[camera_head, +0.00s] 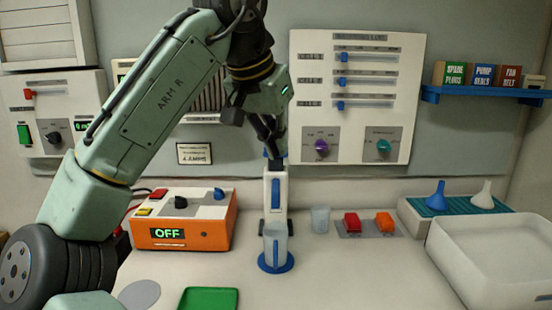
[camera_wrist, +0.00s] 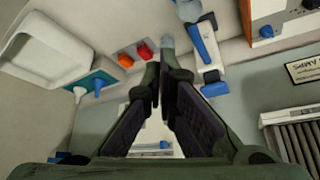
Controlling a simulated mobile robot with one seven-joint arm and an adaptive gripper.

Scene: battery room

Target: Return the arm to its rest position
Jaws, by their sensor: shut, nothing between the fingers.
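My arm, marked ARM R, reaches up from the lower left and bends down at the top middle in the head view. My gripper (camera_head: 274,150) points down just above the white dispenser stand (camera_head: 266,182) with the blue lever (camera_head: 276,195). I cannot tell whether it touches the stand's top. In the wrist view my gripper (camera_wrist: 160,72) shows its dark fingers converging at the tips, shut with nothing held. The stand's blue lever (camera_wrist: 200,45) is beside the fingers there. A clear cup (camera_head: 276,243) stands on a blue round base (camera_head: 264,263) below.
An orange box (camera_head: 210,235) reading OFF stands left of the dispenser. A small clear cup (camera_head: 320,220), red block (camera_head: 352,222) and orange block (camera_head: 385,222) stand right. A large white tray (camera_head: 440,268) fills the right end. A control panel (camera_head: 410,105) is on the wall behind.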

